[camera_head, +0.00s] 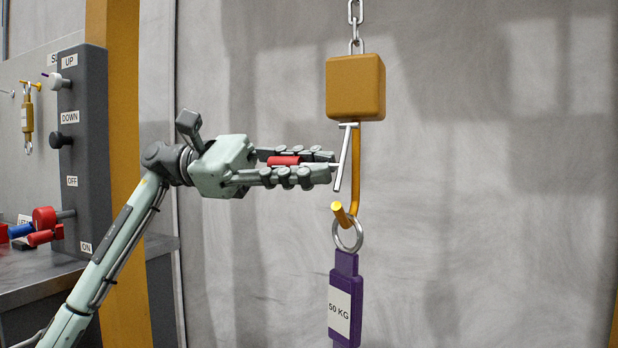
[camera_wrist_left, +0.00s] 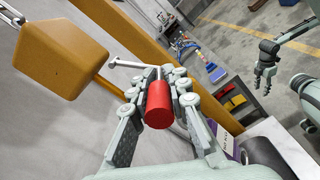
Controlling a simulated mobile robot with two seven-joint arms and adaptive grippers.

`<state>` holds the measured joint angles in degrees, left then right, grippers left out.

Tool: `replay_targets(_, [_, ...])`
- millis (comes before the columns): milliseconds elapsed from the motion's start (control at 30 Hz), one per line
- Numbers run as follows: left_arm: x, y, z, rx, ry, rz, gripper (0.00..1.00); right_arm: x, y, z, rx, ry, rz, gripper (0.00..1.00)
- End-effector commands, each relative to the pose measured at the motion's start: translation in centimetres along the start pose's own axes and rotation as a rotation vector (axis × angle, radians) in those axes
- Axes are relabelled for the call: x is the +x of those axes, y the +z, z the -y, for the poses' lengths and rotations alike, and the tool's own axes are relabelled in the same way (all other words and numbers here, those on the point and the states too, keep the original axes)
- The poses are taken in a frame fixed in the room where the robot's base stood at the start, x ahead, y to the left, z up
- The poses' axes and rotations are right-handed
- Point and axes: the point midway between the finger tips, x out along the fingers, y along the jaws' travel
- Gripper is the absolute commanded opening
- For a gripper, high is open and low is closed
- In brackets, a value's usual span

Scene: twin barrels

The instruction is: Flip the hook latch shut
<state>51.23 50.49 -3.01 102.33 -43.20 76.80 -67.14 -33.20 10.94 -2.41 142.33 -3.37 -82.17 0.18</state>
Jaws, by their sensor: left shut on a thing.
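The orange hook block (camera_head: 355,88) hangs from a chain, with a yellow-orange hook (camera_head: 356,170) below it. The silver latch bar (camera_head: 345,160) hangs from a crosspiece under the block, slanting down and left. Its lower end is a little above the hook tip (camera_head: 340,212), with a gap visible between them. My left gripper (camera_head: 310,165) is shut on the red handle (camera_head: 283,160) of the latch. The wrist view also shows this red handle (camera_wrist_left: 158,104) between the fingers, partly covered by them. My right gripper (camera_wrist_left: 264,85) hangs at the upper right there, fingers apart and empty.
A purple 50 KG weight (camera_head: 345,298) hangs by a steel ring (camera_head: 348,236) on the hook. An orange post (camera_head: 122,150), a dark switch panel (camera_head: 84,150) and a workbench (camera_head: 40,275) stand at left. The space right of the hook is clear.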

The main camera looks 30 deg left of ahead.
Motion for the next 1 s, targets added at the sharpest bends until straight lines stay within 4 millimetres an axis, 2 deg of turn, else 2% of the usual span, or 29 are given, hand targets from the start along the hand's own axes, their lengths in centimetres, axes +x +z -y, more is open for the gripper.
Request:
replay_targets(267, [0.0, 0.0, -0.1, 0.002, 0.001, -0.001, 0.0, -0.1, -0.1, 0.0, 0.0, -0.001, -0.002, 0.4])
replay_targets(300, [0.0, 0.0, -0.1, 0.001, 0.001, -0.001, 0.2, 0.0, -0.1, 0.0, 0.0, -0.001, -0.002, 0.4])
replay_targets(467, [0.0, 0.0, -0.1, 0.001, 0.001, -0.001, 0.39, 0.0, 0.0, 0.0, 0.0, -0.001, -0.001, 0.4])
replay_targets(800, [-0.3, 0.0, -0.1, 0.0, 0.001, -0.001, 0.39, 0.0, -0.1, 0.0, 0.0, -0.001, -0.001, 0.4])
replay_targets(867, [-0.8, -0.1, -0.1, -0.001, 0.002, -0.002, 0.39, 0.0, -0.1, 0.0, 0.0, -0.001, -0.001, 0.4])
replay_targets(1000, [-3.1, -0.1, -0.1, -0.002, 0.004, -0.002, 0.39, 0.0, -0.1, 0.0, 0.0, -0.001, -0.001, 0.4])
